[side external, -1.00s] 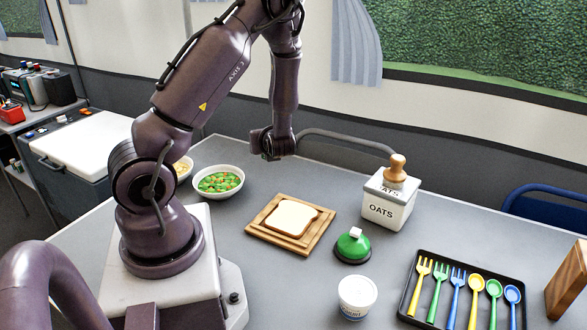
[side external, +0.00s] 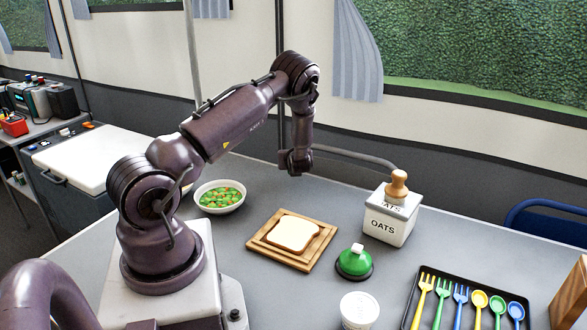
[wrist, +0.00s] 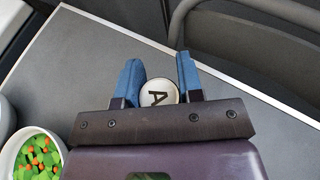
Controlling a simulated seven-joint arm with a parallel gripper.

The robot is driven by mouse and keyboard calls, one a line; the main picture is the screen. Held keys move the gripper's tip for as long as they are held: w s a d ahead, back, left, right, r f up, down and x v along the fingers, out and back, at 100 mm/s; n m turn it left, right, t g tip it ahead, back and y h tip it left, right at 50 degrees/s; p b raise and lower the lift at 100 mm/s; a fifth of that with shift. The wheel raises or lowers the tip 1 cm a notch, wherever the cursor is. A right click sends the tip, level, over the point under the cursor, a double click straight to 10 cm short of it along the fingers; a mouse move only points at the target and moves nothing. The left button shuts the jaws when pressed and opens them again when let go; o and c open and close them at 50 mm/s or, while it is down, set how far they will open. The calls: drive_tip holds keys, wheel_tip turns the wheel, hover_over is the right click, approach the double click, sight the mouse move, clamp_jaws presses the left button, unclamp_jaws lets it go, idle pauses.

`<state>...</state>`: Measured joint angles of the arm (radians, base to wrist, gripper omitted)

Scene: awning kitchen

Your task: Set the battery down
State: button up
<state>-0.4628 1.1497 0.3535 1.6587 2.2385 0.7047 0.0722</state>
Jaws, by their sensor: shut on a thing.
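In the wrist view, my gripper (wrist: 159,72) has its two blue fingers on either side of a round, pale disc marked with an "A", which I take to be the end of the battery (wrist: 158,93). The gripper is shut on it. The battery's lower part is hidden, so I cannot tell whether it touches the grey table (wrist: 95,50). In the side view my gripper (side external: 295,162) is at the far side of the table, behind the toast board. The battery cannot be made out there.
A bowl of vegetables (side external: 220,196) stands left of my gripper. A wooden board (side external: 262,247) with toast (side external: 295,233), a green-topped object (side external: 354,262), an oats jar (side external: 386,224) and a cutlery tray (side external: 410,315) are nearer the camera. Bare table surrounds the gripper.

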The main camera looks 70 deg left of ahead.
drive_tip(key=shift+w+a+f, duration=0.3)
drive_tip(key=shift+a+f, duration=0.05)
drive_tip(key=shift+f, duration=1.75)
drive_tip(key=shift+f, duration=0.1)
drive_tip(key=o, duration=1)
drive_tip(key=shift+c, duration=0.2)
